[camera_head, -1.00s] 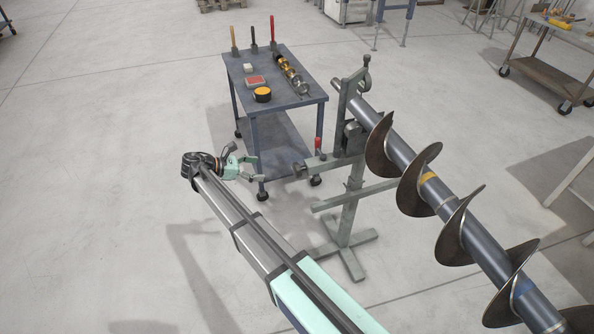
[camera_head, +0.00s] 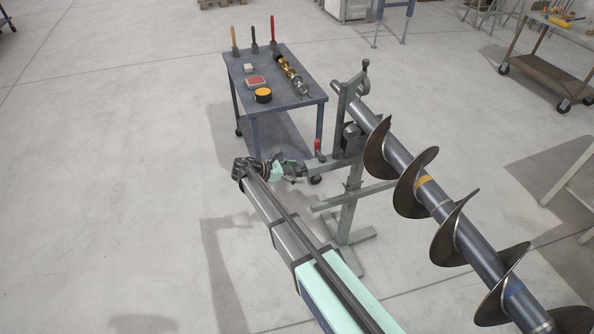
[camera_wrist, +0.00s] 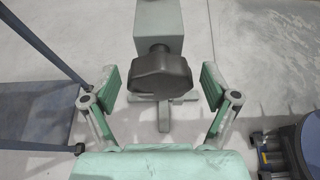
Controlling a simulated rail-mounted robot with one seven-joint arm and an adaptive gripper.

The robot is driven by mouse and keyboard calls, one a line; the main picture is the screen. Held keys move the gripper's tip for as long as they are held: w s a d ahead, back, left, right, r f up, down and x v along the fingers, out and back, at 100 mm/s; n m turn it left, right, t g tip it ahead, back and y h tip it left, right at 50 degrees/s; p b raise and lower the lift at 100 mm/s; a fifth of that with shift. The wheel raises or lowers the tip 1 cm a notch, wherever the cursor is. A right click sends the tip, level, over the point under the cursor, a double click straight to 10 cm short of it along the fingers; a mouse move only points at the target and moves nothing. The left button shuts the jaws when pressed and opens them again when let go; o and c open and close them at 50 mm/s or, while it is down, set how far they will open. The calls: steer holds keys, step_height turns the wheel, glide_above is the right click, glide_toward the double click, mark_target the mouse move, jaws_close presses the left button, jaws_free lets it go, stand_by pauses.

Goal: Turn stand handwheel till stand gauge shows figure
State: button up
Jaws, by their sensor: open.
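The stand (camera_head: 349,205) is a grey-green post with a side arm. The stand handwheel (camera_wrist: 162,74) is a dark, faceted knob on the end of this arm, in the upper middle of the wrist view. My gripper (camera_wrist: 160,80) is open, with one green finger on each side of the handwheel and visible gaps between.
A long auger (camera_head: 440,208) with wide flights rests on the stand and runs to the lower right. A blue-grey tool cart (camera_head: 290,95) stands behind my gripper. A red-handled part (camera_head: 318,147) is close to the stand's arm. Open floor lies to the left.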

steer(key=shift+d+f, duration=0.1)
steer(key=shift+d, duration=0.1)
steer(key=c, duration=1.1)
steer(key=shift+c, duration=0.2)
steer(key=shift+f+m+b, duration=0.1)
steer(key=shift+m+b, duration=0.2)
steer(key=shift+b, duration=0.3)
